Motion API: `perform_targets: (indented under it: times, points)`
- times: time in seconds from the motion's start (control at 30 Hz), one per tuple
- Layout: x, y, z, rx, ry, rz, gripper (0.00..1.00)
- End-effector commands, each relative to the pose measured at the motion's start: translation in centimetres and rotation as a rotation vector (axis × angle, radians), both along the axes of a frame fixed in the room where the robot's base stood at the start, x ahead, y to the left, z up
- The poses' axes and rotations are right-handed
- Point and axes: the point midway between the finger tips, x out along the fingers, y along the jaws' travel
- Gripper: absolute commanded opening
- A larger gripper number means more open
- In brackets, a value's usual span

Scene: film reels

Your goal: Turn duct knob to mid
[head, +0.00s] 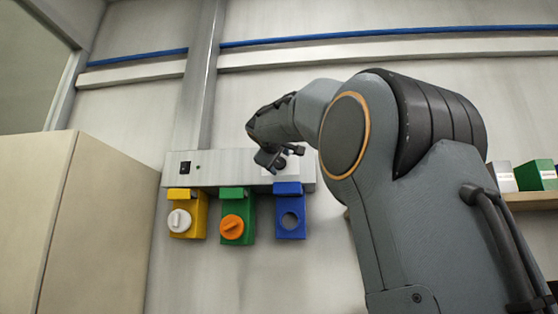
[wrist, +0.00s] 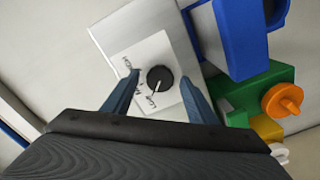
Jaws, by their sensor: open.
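The duct knob (wrist: 160,79) is black and round with a white pointer line, on a white label plate (wrist: 174,110) in the wrist view. The line points down and slightly left in that view, toward a label that seems to read LOW; other small labels lie further left and up. My gripper (wrist: 161,80) is open, one blue-grey finger on each side of the knob, with gaps showing between fingers and knob. In the head view my gripper (head: 268,160) is at the right part of the grey wall strip (head: 225,165) and hides the knob.
Below the strip hang a yellow box (head: 200,212) with a white knob, a green box (head: 247,205) with an orange knob, and a blue box (head: 290,188) with a round hole. A black switch (head: 185,167) is at the strip's left. A beige cabinet (head: 100,230) stands left.

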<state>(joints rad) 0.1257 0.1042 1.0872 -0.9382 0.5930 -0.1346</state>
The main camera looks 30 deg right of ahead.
Motion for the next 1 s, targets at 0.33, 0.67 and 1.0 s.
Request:
perform_targets:
  times: [0.33,0.67,1.0]
  points:
    - [0.0,0.03,-0.03,0.0,0.001,0.001,0.11]
    - [0.04,0.02,-0.2,0.049,-0.033,-0.001,0.11]
    - [0.15,0.04,-0.4,0.251,-0.17,0.0,0.11]
